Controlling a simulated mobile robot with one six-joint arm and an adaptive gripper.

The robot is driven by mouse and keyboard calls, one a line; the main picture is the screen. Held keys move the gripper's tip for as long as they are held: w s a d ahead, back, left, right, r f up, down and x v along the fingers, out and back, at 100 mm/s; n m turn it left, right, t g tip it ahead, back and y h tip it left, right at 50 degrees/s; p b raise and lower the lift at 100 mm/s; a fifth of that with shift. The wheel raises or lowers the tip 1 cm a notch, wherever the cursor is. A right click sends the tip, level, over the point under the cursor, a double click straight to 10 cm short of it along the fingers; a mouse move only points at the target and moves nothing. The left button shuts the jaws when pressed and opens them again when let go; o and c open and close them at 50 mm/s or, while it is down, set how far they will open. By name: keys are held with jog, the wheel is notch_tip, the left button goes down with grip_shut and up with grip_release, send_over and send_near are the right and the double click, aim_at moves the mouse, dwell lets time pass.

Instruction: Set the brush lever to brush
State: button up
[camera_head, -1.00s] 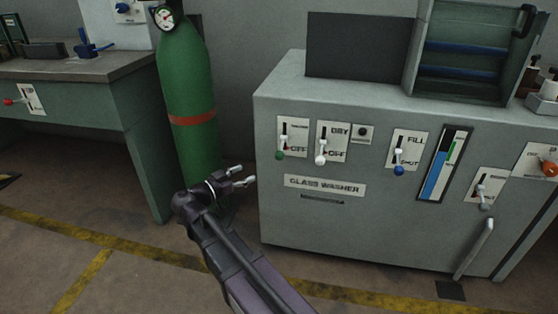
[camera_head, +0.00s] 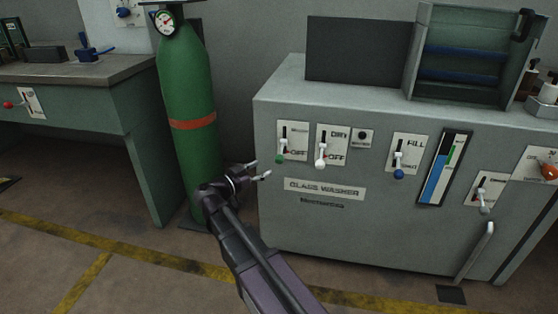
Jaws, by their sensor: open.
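The glass washer (camera_head: 400,225) is a grey cabinet with several levers on its front. The leftmost lever (camera_head: 281,157) has a green knob, which is down beside the OFF mark. Its upper label is too blurred to read, so I cannot confirm that it says brush. The lever to its right (camera_head: 320,162) has a white knob, down beside OFF on a plate marked DRY. My gripper (camera_head: 261,168) is open and empty, its fingers pointing right. In the picture it is just left of and below the green knob, apart from it.
A blue-knobbed fill lever (camera_head: 399,173), a blue level gauge (camera_head: 442,170) and more levers are farther right. A green gas cylinder (camera_head: 185,90) stands left of my gripper. A workbench (camera_head: 85,68) is at the left.

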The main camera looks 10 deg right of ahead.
aim_at(279, 160)
jog(key=shift+x, duration=3.85)
jog(key=shift+c, duration=0.3)
grip_shut()
